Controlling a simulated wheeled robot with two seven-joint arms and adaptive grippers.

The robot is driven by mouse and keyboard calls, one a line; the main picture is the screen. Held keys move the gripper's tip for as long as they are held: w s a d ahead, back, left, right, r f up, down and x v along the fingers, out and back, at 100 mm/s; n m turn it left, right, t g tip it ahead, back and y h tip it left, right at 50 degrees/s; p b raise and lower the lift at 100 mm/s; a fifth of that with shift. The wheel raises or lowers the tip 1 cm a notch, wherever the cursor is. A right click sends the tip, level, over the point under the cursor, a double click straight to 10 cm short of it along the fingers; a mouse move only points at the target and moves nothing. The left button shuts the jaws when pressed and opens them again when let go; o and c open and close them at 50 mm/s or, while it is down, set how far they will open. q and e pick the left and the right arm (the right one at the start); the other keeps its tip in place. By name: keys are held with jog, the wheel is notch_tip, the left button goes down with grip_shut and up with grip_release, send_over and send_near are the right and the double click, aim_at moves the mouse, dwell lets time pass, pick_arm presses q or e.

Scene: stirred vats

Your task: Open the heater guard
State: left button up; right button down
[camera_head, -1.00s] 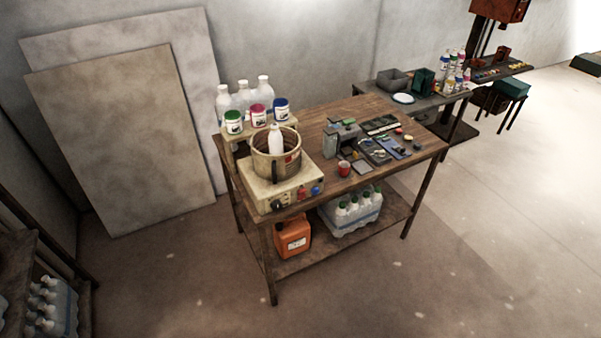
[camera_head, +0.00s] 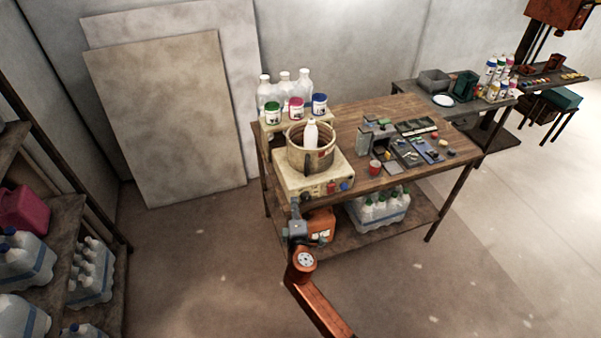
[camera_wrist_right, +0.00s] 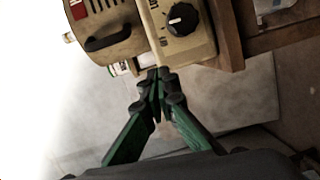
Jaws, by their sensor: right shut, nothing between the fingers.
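The heater guard (camera_head: 300,160) is a tan, round, open-topped wall with a dark handle, standing on the cream heater box (camera_head: 315,183). A white bottle (camera_head: 311,134) stands inside it. In the right wrist view the guard (camera_wrist_right: 113,47) shows vent slots, a red label and a black bar handle (camera_wrist_right: 108,38); the heater's black knob (camera_wrist_right: 182,18) is to its right. My right gripper (camera_head: 296,203) is in front of the heater's front left corner. In the wrist view its fingertips (camera_wrist_right: 157,74) are together and empty, below the guard and apart from the handle. My left gripper is out of view.
White jars with coloured lids (camera_head: 296,107) and clear bottles stand behind the heater. Small parts and a red cup (camera_head: 375,167) cover the bench's middle. An orange canister (camera_head: 320,225) sits on the lower shelf. A shelf rack (camera_head: 66,225) stands at the left; floor between is clear.

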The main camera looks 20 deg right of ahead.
notch_tip(320, 180, up, 6)
jog(key=t, duration=0.1)
jog(key=shift+h, duration=0.3)
jog(key=x, duration=1)
jog(key=shift+w+a+r, duration=0.15)
jog(key=shift+w+a, duration=0.05)
jog(key=shift+a, duration=0.05)
jog(key=s+d, duration=0.2)
jog(key=shift+d+r+p, duration=0.15)
jog(key=shift+d+p, duration=0.15)
jog(key=shift+p, duration=0.05)
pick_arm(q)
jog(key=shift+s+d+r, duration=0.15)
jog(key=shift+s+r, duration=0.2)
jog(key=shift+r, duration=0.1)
pick_arm(e)
jog(key=shift+s+d, duration=0.15)
jog(key=shift+d, duration=0.1)
jog(key=shift+s+d, duration=0.1)
